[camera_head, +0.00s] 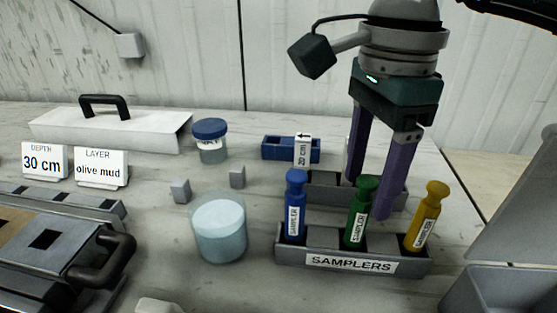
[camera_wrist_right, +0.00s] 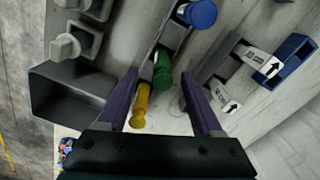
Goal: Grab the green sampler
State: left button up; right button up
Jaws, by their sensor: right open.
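The green sampler (camera_head: 361,209) stands in the middle slot of the grey rack labelled SAMPLERS (camera_head: 309,261), between the blue sampler (camera_head: 295,207) and the yellow sampler (camera_head: 427,216). My right gripper (camera_head: 373,197) is open and points down just behind the rack, its purple fingers near the green sampler. In the right wrist view the green sampler (camera_wrist_right: 162,72) shows between the two fingers (camera_wrist_right: 165,128), with the yellow sampler (camera_wrist_right: 140,104) close to the left finger and the blue sampler (camera_wrist_right: 197,13) farther up. I cannot tell any contact. My left gripper is not in view.
A jar of pale liquid (camera_head: 219,230) stands left of the rack. Behind it are a blue-lidded jar (camera_head: 210,140), two small grey blocks and a blue tray (camera_head: 276,148) with a 20 cm tag. A grey bin (camera_head: 500,290) is at the right.

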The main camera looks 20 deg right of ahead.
aim_at(355, 231)
notch_tip(355, 231, down, 4)
jog(key=shift+w+d+f, duration=0.1)
grip_shut()
dwell(0.5)
dwell(1.0)
